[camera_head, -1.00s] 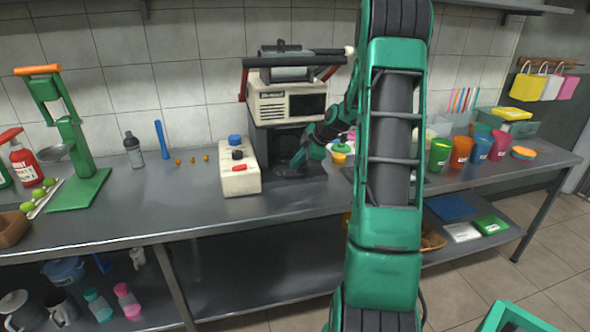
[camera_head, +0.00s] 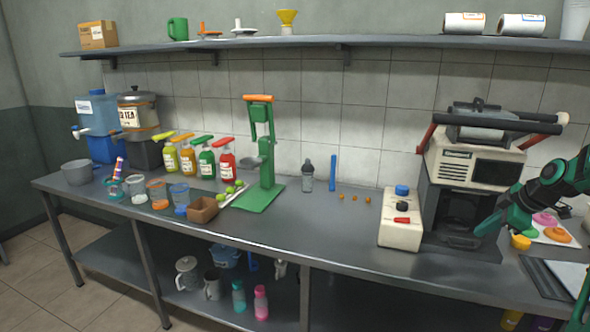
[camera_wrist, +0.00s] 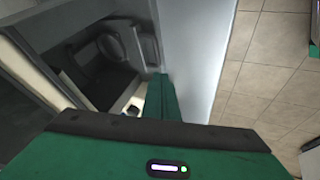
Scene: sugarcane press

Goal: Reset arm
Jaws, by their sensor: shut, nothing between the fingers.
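My gripper (camera_head: 488,225) is at the right of the head view, in front of the sugarcane press (camera_head: 480,165). It is shut and holds nothing. The press has a cream housing, a dark base and rollers with red-handled bars on top. In the wrist view, a green finger (camera_wrist: 162,98) points at the steel counter, and a dark recessed opening lies to the left. Whether the gripper touches the press cannot be told. My green forearm enters from the right edge.
A cream control box (camera_head: 401,220) with blue, black and red controls stands left of the press. A shelf (camera_head: 330,41) runs above. The counter's front strip is clear.

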